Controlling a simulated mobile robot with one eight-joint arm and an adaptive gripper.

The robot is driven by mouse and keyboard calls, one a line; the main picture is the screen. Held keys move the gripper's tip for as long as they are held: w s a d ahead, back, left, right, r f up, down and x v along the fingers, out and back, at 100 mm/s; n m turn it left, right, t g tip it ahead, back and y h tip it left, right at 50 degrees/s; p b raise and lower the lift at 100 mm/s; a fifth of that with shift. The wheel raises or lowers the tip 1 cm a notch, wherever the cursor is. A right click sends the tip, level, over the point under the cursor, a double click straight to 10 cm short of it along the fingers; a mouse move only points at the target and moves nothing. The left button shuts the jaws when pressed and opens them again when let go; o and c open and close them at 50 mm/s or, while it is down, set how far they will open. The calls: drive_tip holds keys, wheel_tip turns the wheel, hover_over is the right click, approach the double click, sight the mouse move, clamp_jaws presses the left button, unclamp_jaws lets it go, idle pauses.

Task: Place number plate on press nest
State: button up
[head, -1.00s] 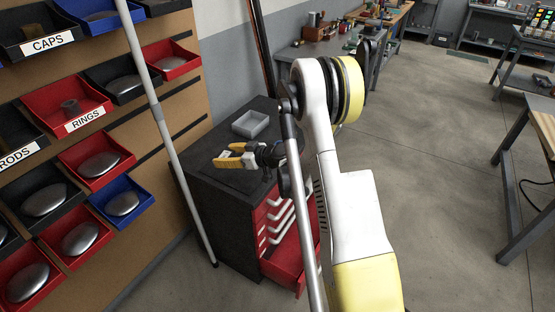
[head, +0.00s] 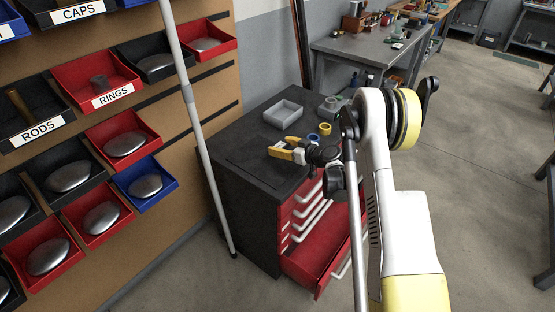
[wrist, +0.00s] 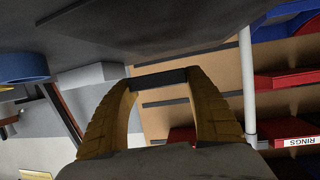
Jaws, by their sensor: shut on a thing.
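My gripper (head: 281,149) has yellow fingers and hangs low over the black cabinet top (head: 247,165). In the wrist view the fingers (wrist: 158,78) are shut on a thin dark bar, which looks like the number plate (wrist: 160,79) seen edge-on, spanning both fingertips. In the head view the plate is too small to make out. I cannot tell whether the plate touches the cabinet top. I cannot clearly pick out the press nest; a grey device (head: 331,106) stands at the cabinet's back right, partly hidden by my arm.
A grey tray (head: 283,113) sits behind my gripper. A blue ring (head: 313,138) and a yellow ring (head: 325,128) lie to its right. A red drawer (head: 322,262) stands open below. A pale pole (head: 203,145) and a bin wall (head: 150,120) are on the left.

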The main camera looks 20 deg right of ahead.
drive_tip(key=shift+w+a+f, duration=0.5)
drive_tip(key=shift+a, duration=0.05)
wheel_tip(320, 180, down, 4)
drive_tip(key=b, duration=0.2)
drive_tip(key=shift+b, duration=0.3)
drive_tip(key=shift+r, duration=0.1)
drive_tip(key=o, duration=1.3)
